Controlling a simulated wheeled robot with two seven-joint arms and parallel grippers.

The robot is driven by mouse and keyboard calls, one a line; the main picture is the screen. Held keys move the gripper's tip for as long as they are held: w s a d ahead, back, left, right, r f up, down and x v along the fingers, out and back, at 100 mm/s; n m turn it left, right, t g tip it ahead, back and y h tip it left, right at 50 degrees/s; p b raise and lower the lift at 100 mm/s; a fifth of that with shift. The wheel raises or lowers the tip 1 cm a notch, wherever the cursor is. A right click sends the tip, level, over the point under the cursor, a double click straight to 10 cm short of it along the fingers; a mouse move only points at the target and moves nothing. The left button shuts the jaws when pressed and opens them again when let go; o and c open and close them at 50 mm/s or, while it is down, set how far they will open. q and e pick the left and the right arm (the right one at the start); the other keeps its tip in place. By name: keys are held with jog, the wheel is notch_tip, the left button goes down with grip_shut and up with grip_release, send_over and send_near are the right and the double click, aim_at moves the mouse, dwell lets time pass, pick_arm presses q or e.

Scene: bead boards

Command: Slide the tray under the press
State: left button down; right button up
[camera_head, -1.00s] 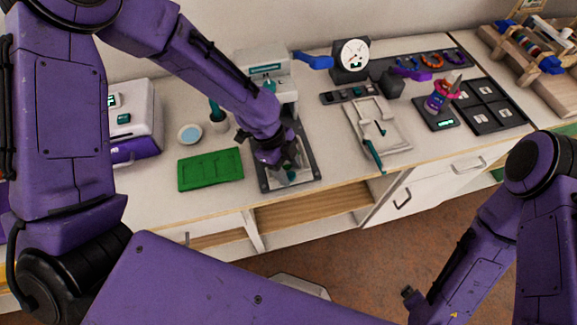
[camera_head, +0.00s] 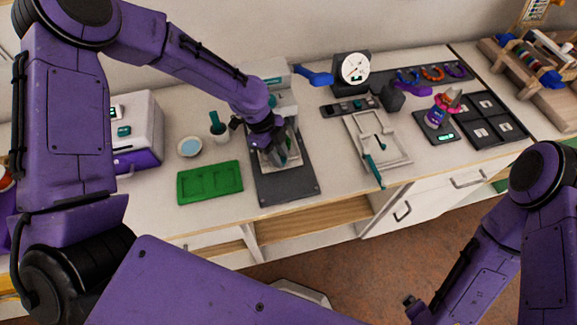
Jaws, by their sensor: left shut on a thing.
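The press (camera_head: 266,70) is a pale machine with a blue lever (camera_head: 313,76), standing at the back of the counter. Its dark base plate (camera_head: 286,188) reaches toward the counter's front edge. The pale tray (camera_head: 294,154) lies on the rear part of this plate, close to the press. My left gripper (camera_head: 274,155) is at the tray, pointing down and shut on it. The gripper and forearm hide part of the tray and the press front, so the exact grip and the overlap are hard to see. My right gripper (camera_head: 410,301) is low over the floor, its jaws too small to judge.
A green board (camera_head: 210,183) lies just left of the base plate. A small dish (camera_head: 189,147) and a teal-handled tool in a cup (camera_head: 218,124) stand behind it. A pale frame (camera_head: 388,148) lies to the right. The front part of the base plate is bare.

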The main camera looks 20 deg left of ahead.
pick_arm(q)
jog(key=shift+w+a, duration=0.7)
jog(key=shift+w, duration=0.25)
jog(key=shift+d+r, duration=0.1)
jog(key=shift+r, duration=0.05)
jog(key=c, duration=1.2)
grip_release()
jog(key=o, duration=0.3)
pick_arm(e)
jog(key=shift+w+a+r, duration=0.1)
jog(key=shift+w+a, duration=0.05)
jog(key=shift+w, duration=0.5)
pick_arm(q)
jog(key=shift+r, duration=0.2)
jog(key=b+v, duration=0.1)
jog(key=v, duration=0.9)
pick_arm(e)
jog(key=shift+f, duration=0.7)
